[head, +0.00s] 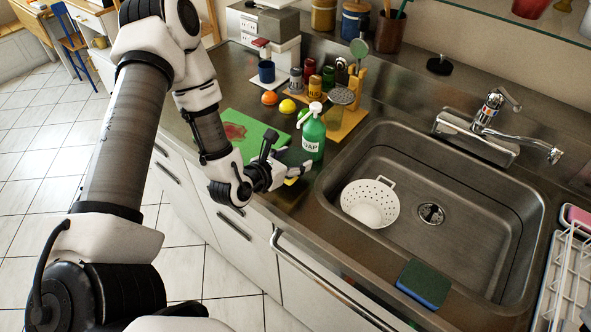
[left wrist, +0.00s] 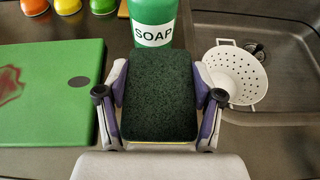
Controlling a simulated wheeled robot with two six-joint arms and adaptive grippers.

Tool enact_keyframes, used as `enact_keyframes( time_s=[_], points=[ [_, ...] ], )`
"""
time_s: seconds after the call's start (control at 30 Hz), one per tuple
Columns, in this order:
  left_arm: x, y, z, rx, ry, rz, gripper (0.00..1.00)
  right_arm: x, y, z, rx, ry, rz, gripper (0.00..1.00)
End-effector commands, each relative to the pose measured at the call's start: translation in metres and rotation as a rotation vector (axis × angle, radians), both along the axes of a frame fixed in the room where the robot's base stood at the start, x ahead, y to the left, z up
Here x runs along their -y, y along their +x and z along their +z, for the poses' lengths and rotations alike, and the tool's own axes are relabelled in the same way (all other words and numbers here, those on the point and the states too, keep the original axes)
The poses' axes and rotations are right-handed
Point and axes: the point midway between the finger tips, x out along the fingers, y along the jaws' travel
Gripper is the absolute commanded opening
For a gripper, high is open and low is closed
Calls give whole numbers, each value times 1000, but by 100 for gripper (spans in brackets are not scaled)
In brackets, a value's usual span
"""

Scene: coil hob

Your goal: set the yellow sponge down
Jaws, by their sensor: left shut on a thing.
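The yellow sponge (left wrist: 160,95) has a dark green scouring top, and a thin yellow edge shows below it. It fills the space between the two fingers of my left gripper (head: 287,175), which is shut on its sides. In the head view only a small yellow bit of the sponge (head: 291,181) shows by the fingers. The gripper is low over the counter's front strip, in front of the green soap bottle (head: 313,132). I cannot tell whether the sponge touches the counter. My right gripper is not in view.
The green cutting board (head: 240,131) lies left of the gripper. The sink (head: 455,200), with a white colander (head: 370,204) in it, is to the right. A blue and green sponge (head: 424,283) lies on the sink's front edge. Jars (head: 315,87) and fruit stand behind.

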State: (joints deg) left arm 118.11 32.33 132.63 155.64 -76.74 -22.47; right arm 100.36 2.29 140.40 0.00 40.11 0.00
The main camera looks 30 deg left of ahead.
Motion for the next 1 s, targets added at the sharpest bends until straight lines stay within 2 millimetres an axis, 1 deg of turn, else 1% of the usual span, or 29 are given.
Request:
enact_keyframes(
  time_s=[0.03,0.1,0.17,0.3,0.33,0.5,0.67,0.7,0.77,1.0],
  points=[
    [-2,9,-2,2,4,-2,55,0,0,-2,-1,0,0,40],
    [-4,17,-3,0,1,0,55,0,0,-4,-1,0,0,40],
    [-5,19,-11,-2,1,-1,55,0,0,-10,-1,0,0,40],
    [-5,19,-39,-2,0,-1,55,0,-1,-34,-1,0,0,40],
    [-5,19,-41,-2,0,-1,55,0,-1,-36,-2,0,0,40],
    [-5,19,-37,-1,0,-1,55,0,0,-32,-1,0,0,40],
    [-4,18,-42,-2,0,-1,55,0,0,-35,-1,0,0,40],
    [-4,18,-41,-1,0,-1,70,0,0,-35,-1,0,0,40],
    [-4,18,-40,-1,0,-1,91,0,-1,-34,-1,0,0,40],
    [-4,18,-40,-1,0,-1,92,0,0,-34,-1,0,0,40]
  ],
)
